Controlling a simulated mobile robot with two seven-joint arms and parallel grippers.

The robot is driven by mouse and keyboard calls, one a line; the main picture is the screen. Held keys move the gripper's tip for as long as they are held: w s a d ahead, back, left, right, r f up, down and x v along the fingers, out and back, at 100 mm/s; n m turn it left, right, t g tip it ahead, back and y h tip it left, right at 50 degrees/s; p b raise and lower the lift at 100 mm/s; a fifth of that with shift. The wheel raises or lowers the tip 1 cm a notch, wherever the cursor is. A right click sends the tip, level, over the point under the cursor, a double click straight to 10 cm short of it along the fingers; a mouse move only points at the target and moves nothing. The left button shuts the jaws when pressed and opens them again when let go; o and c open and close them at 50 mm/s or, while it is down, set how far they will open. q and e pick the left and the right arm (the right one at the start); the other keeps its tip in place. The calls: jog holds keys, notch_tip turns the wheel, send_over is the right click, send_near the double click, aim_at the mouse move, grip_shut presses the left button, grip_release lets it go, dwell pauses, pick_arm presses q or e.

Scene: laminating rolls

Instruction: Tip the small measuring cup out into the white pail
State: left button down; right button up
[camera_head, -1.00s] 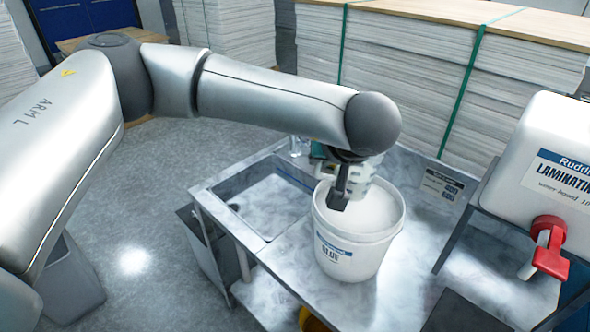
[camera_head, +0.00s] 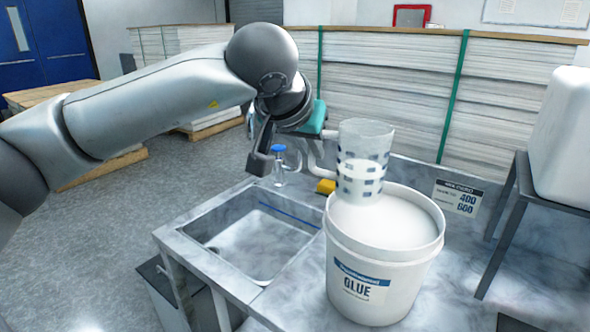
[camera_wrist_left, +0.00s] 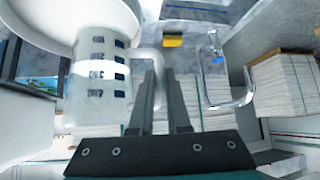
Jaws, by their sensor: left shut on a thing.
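The translucent measuring cup (camera_head: 365,158), with dark printed marks, stands roughly upright above the back of the white pail (camera_head: 372,302). Its lower part looks white; I cannot tell liquid inside from the pail behind it. The pail is labelled GLUE and holds white material (camera_head: 405,222). My left gripper (camera_head: 290,150) is at the cup's left and shut on its handle (camera_head: 321,152). In the left wrist view the gripper (camera_wrist_left: 162,85) has its fingers close together at the handle, beside the cup (camera_wrist_left: 98,75). My right gripper is not in view.
The pail stands on a grey counter with a sink (camera_head: 255,245) to its left. A blue-topped tap (camera_head: 279,165) and a yellow sponge-like block (camera_head: 326,186) are behind the sink. A white container (camera_head: 570,140) sits on a stand at right. Paper stacks (camera_head: 400,85) line the back.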

pick_arm(q)
jog(key=shift+d+r+m+t+y+p, duration=0.2)
jog(key=shift+r+m+t+y+p, duration=0.2)
jog(key=shift+r+m+y+p, duration=1.05)
jog(key=shift+d+r+m+t+y+p, duration=0.2)
jog(key=shift+r+m+t+y+p, duration=0.5)
jog(key=shift+y+p, duration=1.4)
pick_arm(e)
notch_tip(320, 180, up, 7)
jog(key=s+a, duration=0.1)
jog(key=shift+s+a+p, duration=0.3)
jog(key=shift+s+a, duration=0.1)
pick_arm(q)
jog(key=shift+d+r+h, duration=0.1)
jog(key=shift+h, duration=0.15)
